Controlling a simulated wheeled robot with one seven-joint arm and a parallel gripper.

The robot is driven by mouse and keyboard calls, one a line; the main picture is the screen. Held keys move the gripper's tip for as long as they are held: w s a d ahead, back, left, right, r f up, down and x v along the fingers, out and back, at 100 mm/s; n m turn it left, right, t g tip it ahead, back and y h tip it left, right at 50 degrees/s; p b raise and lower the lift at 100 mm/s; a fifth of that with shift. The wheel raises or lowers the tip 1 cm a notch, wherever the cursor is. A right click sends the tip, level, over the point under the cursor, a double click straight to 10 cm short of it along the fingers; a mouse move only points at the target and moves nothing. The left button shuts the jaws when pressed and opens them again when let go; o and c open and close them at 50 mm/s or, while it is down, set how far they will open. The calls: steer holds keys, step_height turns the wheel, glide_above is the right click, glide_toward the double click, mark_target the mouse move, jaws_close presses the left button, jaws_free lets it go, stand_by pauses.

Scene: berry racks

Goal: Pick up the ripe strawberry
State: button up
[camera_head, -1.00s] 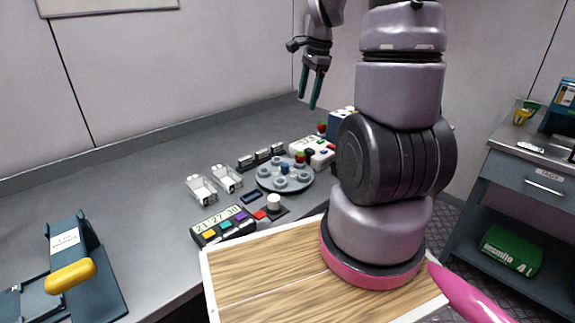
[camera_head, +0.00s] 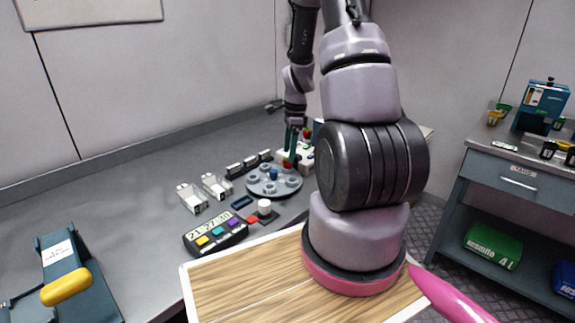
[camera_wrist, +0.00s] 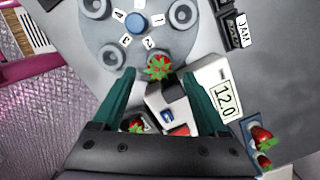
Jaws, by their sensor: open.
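A red strawberry with green leaves (camera_wrist: 157,67) sits at the near rim of a round grey carousel (camera_wrist: 92,45) in the wrist view. In the head view this strawberry (camera_head: 288,163) is partly hidden by my fingers. My gripper (camera_wrist: 158,74) is open, its two green fingers apart on either side of the strawberry, which looks free of them. In the head view my gripper (camera_head: 291,148) points down over the carousel's far edge. Another red strawberry (camera_wrist: 136,124) lies nearer the palm, and red strawberries (camera_wrist: 262,134) sit on a blue rack at the right.
A white device with a 12.0 display (camera_wrist: 226,96) stands close to the right finger. Black JAM-labelled blocks (camera_wrist: 238,30) are beyond the carousel.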

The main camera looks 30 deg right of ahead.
mark_target(288, 166)
steer(key=shift+a+f, duration=0.2)
steer(key=shift+f, duration=1.2)
steer(key=c, duration=0.7)
